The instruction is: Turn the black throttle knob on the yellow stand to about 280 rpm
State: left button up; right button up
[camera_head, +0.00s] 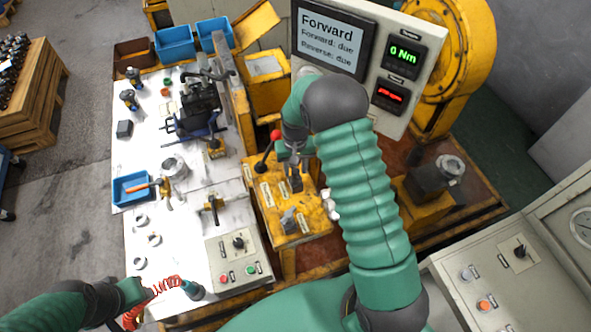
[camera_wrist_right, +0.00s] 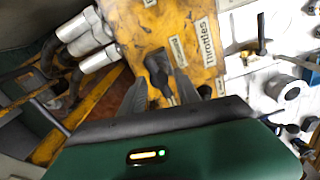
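The yellow stand (camera_head: 285,235) is at the middle of the head view, with several white labels on its top. In the right wrist view, a label on the worn yellow top (camera_wrist_right: 188,12) reads like "Throttles". A black knob or handle (camera_wrist_right: 157,66) stands there between the tips of my right gripper (camera_wrist_right: 160,90). My right gripper (camera_head: 294,184) points down at the stand, its fingers apart on either side of the black part. I cannot tell whether they touch it. A grey control (camera_head: 288,220) sits nearer the stand's front. My left gripper (camera_head: 133,318) is at the lower left, its fingers unclear.
A red-ball lever (camera_head: 275,135) rises by the stand's rear. The screen (camera_head: 330,38) reads "Forward"; the green display (camera_head: 405,55) reads 0 Nm, the red display (camera_head: 388,97) is unreadable. A white bench (camera_head: 150,235) with tools lies left; a control box (camera_head: 238,262) stands at its front.

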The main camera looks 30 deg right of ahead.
aim_at(296, 169)
jog(key=shift+o, duration=0.4)
jog(key=shift+f, duration=0.2)
jog(key=shift+r, duration=0.1)
jog(key=shift+s+r, duration=0.1)
jog(key=shift+r, duration=0.15)
notch_tip(296, 169, up, 16)
jog(key=b, duration=0.3)
jog(key=shift+d, duration=0.1)
jog(key=s+a+f+n+t+b, duration=0.1)
jog(key=s+a+f+n+b, duration=0.1)
jog(key=s+a+f, duration=0.4)
jog(key=s+a+f+n+t+b, duration=0.1)
jog(key=s+a+f+n+b, duration=0.1)
jog(key=s+a+f, duration=0.4)
jog(key=s+b, duration=0.1)
jog(key=s, duration=0.2)
jog(key=shift+s+f+n, duration=0.2)
jog(key=shift+s+n, duration=0.1)
jog(key=shift+s, duration=0.1)
